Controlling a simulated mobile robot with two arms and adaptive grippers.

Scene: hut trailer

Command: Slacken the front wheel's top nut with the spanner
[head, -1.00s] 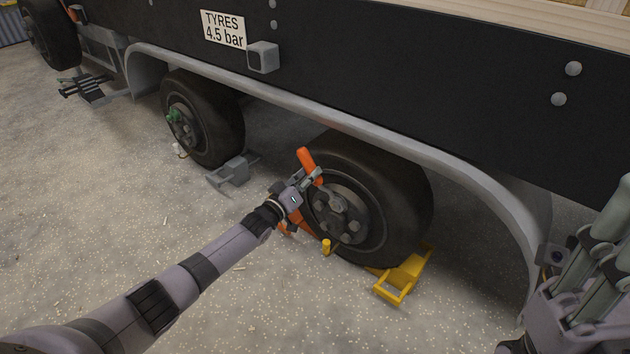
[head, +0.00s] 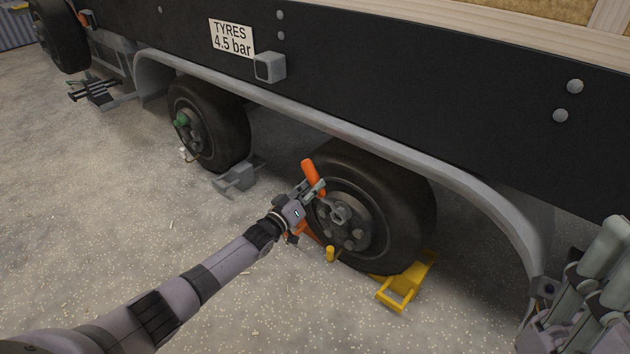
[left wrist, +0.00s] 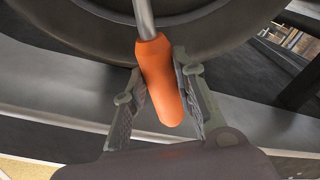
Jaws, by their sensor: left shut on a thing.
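The spanner has an orange handle (head: 312,175) and a grey shaft. My left gripper (head: 313,190) is around the handle. In the left wrist view the handle (left wrist: 162,85) lies between the two fingers, with the grey shaft running up toward the tyre. In the head view the spanner's far end meets the hub of the nearer wheel (head: 405,195) at an upper nut (head: 339,212). The exact fit on the nut is too small to tell. My right gripper (head: 603,245) is at the lower right edge, away from the wheel; its finger state is unclear.
A second wheel (head: 212,125) with a green part (head: 181,119) and a grey chock (head: 240,176) stand behind. The trailer's grey fender (head: 430,160) arches above. Floor in front is clear.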

